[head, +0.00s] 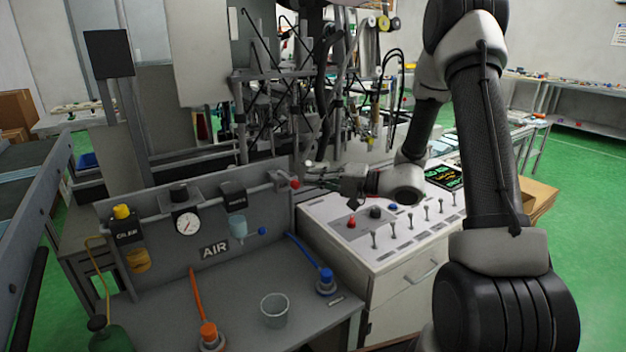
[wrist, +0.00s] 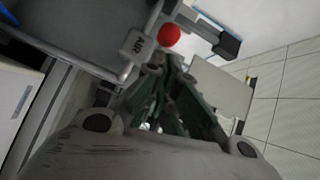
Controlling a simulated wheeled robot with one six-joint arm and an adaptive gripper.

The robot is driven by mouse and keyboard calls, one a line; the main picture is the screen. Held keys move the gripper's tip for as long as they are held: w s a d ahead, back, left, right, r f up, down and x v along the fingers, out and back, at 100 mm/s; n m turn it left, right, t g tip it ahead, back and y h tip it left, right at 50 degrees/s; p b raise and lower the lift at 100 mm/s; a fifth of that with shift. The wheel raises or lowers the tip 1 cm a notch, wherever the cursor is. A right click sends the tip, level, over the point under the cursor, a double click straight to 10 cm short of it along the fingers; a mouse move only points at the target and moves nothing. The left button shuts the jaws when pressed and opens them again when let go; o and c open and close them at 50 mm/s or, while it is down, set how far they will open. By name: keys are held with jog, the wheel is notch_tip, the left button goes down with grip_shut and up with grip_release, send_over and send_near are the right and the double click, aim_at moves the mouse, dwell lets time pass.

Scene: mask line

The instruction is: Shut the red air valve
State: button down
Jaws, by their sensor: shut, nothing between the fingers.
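The red air valve shows as a small red knob (head: 295,183) at the right end of the pipe along the top of the grey air panel. The valve's lever is hard to make out.
The panel carries a round gauge (head: 187,223), a yellow-topped oiler (head: 122,212) and an AIR label (head: 214,249). A clear cup (head: 274,309) stands on the bench below. A control console (head: 385,245) with several toggles and buttons lies under my arm. Dark machinery (head: 300,100) stands behind.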

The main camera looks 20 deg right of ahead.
jog(key=v, duration=1.1)
jog(key=s+d+f+m+g+h, duration=0.1)
jog(key=s+f+g+h, duration=0.15)
jog(key=s+g, duration=0.45)
jog(key=s+d+f+m+g+h, duration=0.1)
jog(key=s+f+g+h, duration=0.15)
jog(key=s, duration=0.95)
jog(key=s+d+r+n+h, duration=0.2)
jog(key=s+d+r+h, duration=0.3)
jog(key=d+r+h, duration=0.2)
notch_tip(320, 180, up, 9)
jog(key=a+n+t+h, duration=0.2)
jog(key=n+t, duration=0.2)
jog(key=shift+s+h, duration=0.3)
jog(key=shift+s, duration=0.1)
